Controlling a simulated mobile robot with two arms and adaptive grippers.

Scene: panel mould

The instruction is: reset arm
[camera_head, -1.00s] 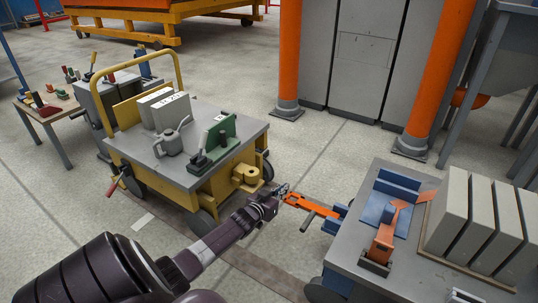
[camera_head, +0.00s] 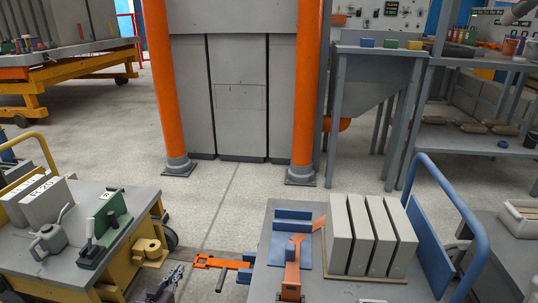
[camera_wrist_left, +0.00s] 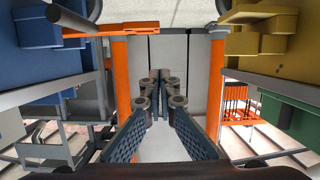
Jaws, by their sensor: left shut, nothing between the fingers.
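My left gripper (camera_head: 174,275) is at the bottom of the head view, in the gap between the yellow cart (camera_head: 100,278) and the blue cart (camera_head: 262,272). In the left wrist view its two fingers (camera_wrist_left: 160,80) meet at the tips with nothing between them. An orange bar (camera_head: 212,262) with a dark handle sticks out from the blue cart toward the yellow one. Its left end is just right of the gripper; whether they touch is unclear. Most of my left arm is out of frame. My right gripper is not in view.
The blue cart carries pale slabs (camera_head: 368,235) and an orange clamp (camera_head: 292,268). Orange posts (camera_head: 165,90) flank grey panels behind. The floor (camera_head: 235,205) before them is clear.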

